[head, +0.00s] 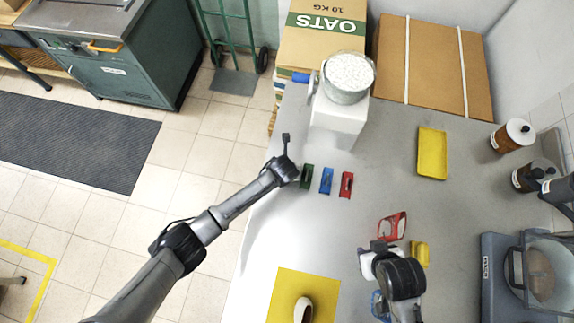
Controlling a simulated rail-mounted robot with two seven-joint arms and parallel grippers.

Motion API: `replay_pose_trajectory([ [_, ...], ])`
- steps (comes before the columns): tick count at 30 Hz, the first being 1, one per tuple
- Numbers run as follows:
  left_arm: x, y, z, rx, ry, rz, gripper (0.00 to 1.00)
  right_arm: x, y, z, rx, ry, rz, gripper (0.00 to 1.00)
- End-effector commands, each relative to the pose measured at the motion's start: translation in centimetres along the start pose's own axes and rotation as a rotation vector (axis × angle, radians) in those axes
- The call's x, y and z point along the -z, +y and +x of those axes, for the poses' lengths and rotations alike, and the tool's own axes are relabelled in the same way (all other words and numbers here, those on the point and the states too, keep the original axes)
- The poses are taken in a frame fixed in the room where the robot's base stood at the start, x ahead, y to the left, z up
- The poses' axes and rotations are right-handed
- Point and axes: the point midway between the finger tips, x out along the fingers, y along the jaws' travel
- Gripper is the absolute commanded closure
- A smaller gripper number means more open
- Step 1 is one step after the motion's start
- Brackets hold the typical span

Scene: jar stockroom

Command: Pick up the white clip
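A small white piece (367,266), possibly the white clip, shows beside my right gripper (379,246). The gripper and wrist cover part of that area, so I cannot tell whether the piece is held or lies on the table. The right gripper is low over the front right of the table, seen from above, its opening unclear. My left gripper (286,148) is at the table's left edge, close to the green clip (306,176); its finger opening is not clear. A blue clip (326,181) and a red clip (346,185) stand in a row with the green one.
A red-framed item (392,227), a yellow clip (420,254) and a blue item (379,306) lie around the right gripper. A yellow tray (432,153), jars (512,136), a scale (500,280) and a yellow mat (281,296) with a white scoop (303,309) surround them. The table's middle is clear.

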Motion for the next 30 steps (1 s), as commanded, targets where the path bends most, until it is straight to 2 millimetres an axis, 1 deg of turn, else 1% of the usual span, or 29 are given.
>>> replay_pose_trajectory([
  [6, -0.02, 0.0, 0.0, 0.0, 0.0, 0.0, 0.31, -0.03, 0.12, 0.01, -0.003, -0.001, -0.004, 0.57],
  [22, 0.0, 0.0, -0.01, 0.0, 0.0, 0.0, 0.81, -0.07, 0.21, 0.02, -0.006, -0.002, -0.007, 0.57],
  [23, -0.01, 0.0, -0.01, 0.0, 0.0, 0.0, 0.83, -0.07, 0.21, 0.02, -0.005, -0.002, -0.007, 0.57],
  [30, -0.04, 0.0, -0.08, 0.0, 0.0, 0.0, 0.83, -0.04, 0.08, 0.01, -0.002, -0.001, -0.003, 0.57],
])
